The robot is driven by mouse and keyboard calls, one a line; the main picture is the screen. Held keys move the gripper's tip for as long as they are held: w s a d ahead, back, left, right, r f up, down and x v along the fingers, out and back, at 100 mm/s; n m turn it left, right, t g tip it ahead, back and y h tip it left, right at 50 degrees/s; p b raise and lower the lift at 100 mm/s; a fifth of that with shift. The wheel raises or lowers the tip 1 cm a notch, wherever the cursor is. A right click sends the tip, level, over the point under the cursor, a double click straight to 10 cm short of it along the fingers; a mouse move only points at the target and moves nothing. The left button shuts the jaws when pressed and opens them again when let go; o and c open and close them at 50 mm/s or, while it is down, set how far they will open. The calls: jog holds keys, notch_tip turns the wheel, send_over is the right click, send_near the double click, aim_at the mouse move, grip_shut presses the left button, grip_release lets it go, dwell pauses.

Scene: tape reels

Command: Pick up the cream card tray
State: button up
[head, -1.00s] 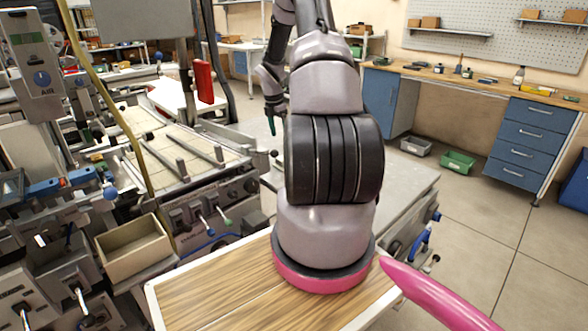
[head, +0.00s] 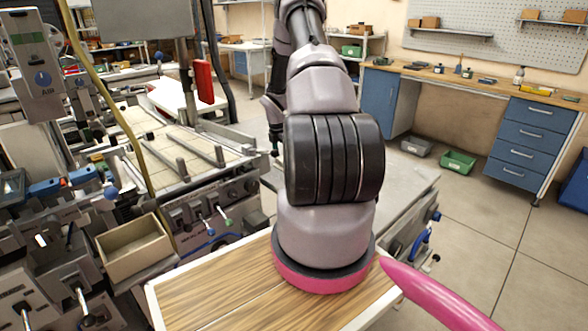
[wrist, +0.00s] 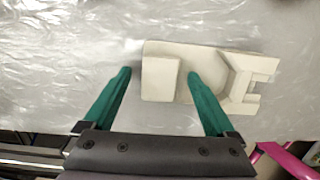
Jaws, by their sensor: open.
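The cream card tray (wrist: 210,76) lies on a pale, shiny, scuffed surface in the wrist view. It has a flat block at its left end and notched, stepped shapes at its right. My gripper (wrist: 159,73) is open, with two teal fingers. The left fingertip is just left of the tray's left edge. The right finger overlaps the tray's middle in the picture, and the left block shows between the fingertips. I cannot tell the height gap or any contact. In the head view my arm hides the tray, and my gripper is mostly hidden behind it.
A grey worktop (head: 405,180) extends right of my arm. A machine with levers and a beige open bin (head: 133,247) stands at the left. A red box (head: 204,81) hangs behind. Green (head: 457,162) and grey bins are on the floor by the blue drawers (head: 527,142).

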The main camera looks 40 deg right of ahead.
grip_shut()
